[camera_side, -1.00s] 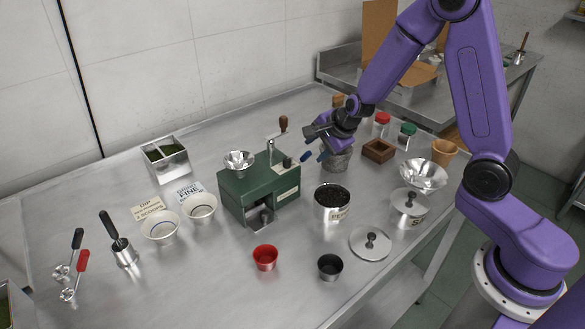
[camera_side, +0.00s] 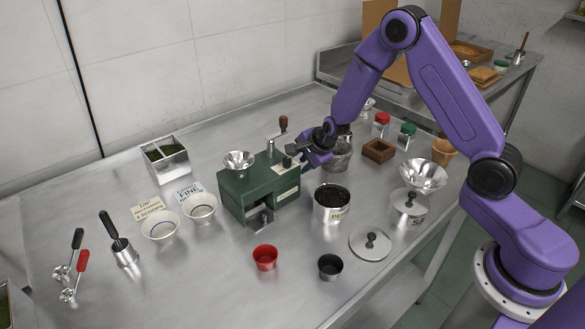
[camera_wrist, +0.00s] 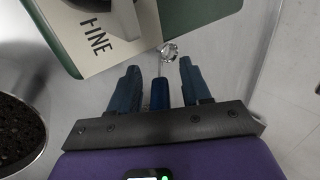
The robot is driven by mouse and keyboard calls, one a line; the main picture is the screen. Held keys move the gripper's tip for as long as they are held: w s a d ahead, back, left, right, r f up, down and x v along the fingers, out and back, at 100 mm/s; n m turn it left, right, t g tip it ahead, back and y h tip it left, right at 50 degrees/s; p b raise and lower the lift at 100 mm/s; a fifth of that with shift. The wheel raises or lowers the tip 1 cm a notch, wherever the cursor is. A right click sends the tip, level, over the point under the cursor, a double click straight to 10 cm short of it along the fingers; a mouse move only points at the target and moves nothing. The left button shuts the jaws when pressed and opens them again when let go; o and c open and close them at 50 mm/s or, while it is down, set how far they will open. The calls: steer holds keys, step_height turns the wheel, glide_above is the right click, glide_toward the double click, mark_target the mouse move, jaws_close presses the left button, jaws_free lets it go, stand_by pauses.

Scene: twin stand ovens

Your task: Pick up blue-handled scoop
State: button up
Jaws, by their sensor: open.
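In the wrist view the blue-handled scoop (camera_wrist: 159,93) lies with its blue handle between my two fingers and its small metal bowl (camera_wrist: 169,51) just beyond the fingertips. My gripper (camera_wrist: 160,66) is open, with a visible gap on each side of the handle. In the side view my gripper (camera_side: 299,151) is low beside the right end of the green mill (camera_side: 262,185). I cannot make out the scoop in the side view.
The mill and its label (camera_wrist: 98,38) stand close at upper left in the wrist view. A steel pot of dark grains (camera_side: 331,205) stands in front of my gripper. A stone mortar (camera_side: 342,158) and a wooden box (camera_side: 378,150) are to the right.

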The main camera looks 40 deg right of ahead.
steer(key=shift+w+f, duration=0.2)
steer(key=shift+f, duration=0.1)
jaws_close()
steer(key=shift+r, duration=0.15)
